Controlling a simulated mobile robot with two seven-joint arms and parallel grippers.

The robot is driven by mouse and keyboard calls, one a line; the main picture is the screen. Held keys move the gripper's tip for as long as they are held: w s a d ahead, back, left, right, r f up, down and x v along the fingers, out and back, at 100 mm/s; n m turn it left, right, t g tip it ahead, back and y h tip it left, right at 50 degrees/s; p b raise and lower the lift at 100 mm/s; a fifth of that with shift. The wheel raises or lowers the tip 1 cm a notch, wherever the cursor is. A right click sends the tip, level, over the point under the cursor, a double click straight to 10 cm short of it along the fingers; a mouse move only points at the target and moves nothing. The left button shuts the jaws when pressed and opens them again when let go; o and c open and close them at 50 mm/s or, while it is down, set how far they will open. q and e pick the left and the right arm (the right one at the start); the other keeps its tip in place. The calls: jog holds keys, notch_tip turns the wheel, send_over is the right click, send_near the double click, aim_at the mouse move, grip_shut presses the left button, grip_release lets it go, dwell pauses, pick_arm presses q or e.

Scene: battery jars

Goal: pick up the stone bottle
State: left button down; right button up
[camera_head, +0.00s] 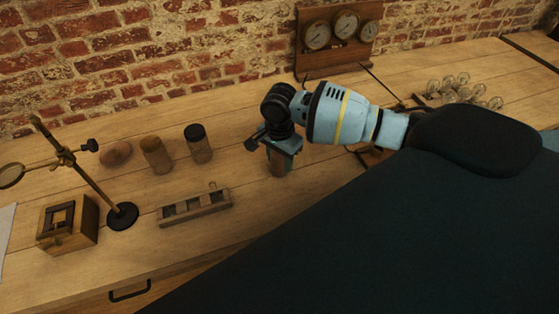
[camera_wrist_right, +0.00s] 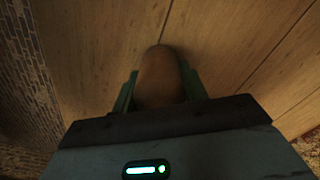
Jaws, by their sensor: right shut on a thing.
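The stone bottle (camera_head: 278,167), a brown rounded thing, is upright below my right gripper (camera_head: 282,148) on the wooden bench. In the right wrist view the bottle (camera_wrist_right: 160,78) sits between the green fingers of the gripper (camera_wrist_right: 160,88), one on each side. The gripper is shut on it. Its upper part is hidden by the gripper in the head view. I cannot tell whether its base touches the bench. My left gripper is not in view.
A wooden rack (camera_head: 194,206) lies left of the bottle. A dark-topped jar (camera_head: 199,148), a brown cylinder (camera_head: 156,155) and a rounded brown thing (camera_head: 116,153) stand farther left. A magnifier stand (camera_head: 122,216) and a wooden box (camera_head: 68,225) are at far left. Gauges (camera_head: 345,24) stand behind.

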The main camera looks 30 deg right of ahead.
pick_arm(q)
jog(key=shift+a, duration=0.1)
pick_arm(e)
jog(key=shift+c, duration=1.2)
